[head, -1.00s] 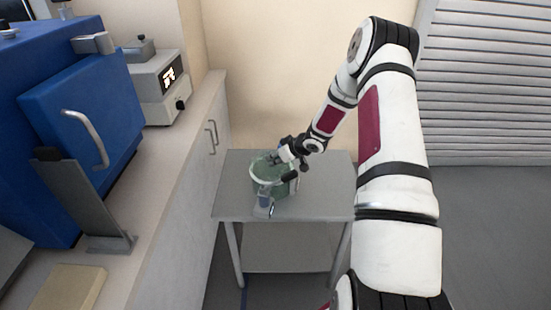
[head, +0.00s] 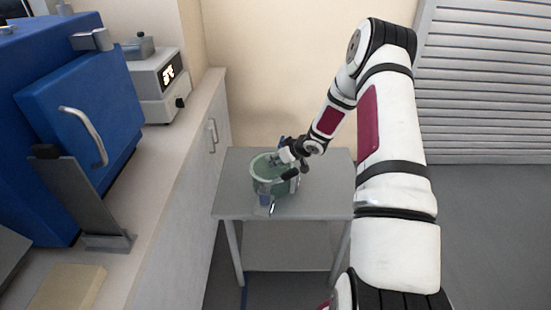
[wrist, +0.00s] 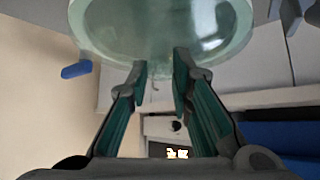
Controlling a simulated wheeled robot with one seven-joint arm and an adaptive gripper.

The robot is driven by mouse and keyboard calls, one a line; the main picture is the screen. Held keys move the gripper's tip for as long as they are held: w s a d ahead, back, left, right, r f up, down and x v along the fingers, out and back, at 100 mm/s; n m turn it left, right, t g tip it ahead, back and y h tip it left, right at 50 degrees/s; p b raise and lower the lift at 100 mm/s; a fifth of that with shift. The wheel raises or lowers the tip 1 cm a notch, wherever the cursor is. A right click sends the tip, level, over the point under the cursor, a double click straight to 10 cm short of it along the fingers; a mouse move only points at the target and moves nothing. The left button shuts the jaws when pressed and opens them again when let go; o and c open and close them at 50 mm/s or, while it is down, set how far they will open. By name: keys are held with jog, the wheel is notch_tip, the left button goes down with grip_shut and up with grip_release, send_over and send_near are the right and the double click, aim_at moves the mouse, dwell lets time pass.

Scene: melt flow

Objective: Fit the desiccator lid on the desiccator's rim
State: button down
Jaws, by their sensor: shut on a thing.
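The greenish glass desiccator (head: 262,186) stands on the small grey table, with its round rim facing up. My gripper (head: 283,158) is over it, at its back right. In the wrist view, my gripper (wrist: 164,62) is shut on the edge region of a round, clear greenish glass piece, the desiccator lid (wrist: 150,28), which fills the top of the picture. The grip point is partly hidden by the fingertips. The lid is hard to tell from the vessel in the head view, so I cannot tell whether it touches the rim.
The grey table (head: 325,200) has bare room to the right of the desiccator. A small blue-and-clear item (head: 265,199) is at the desiccator's front. A counter (head: 185,150) with a blue furnace (head: 95,115) and a grey instrument (head: 158,85) stands at left.

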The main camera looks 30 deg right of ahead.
jog(key=shift+f, duration=0.2)
jog(key=c, duration=1.3)
grip_release()
jog(key=shift+c, duration=0.2)
jog(key=v, duration=1.2)
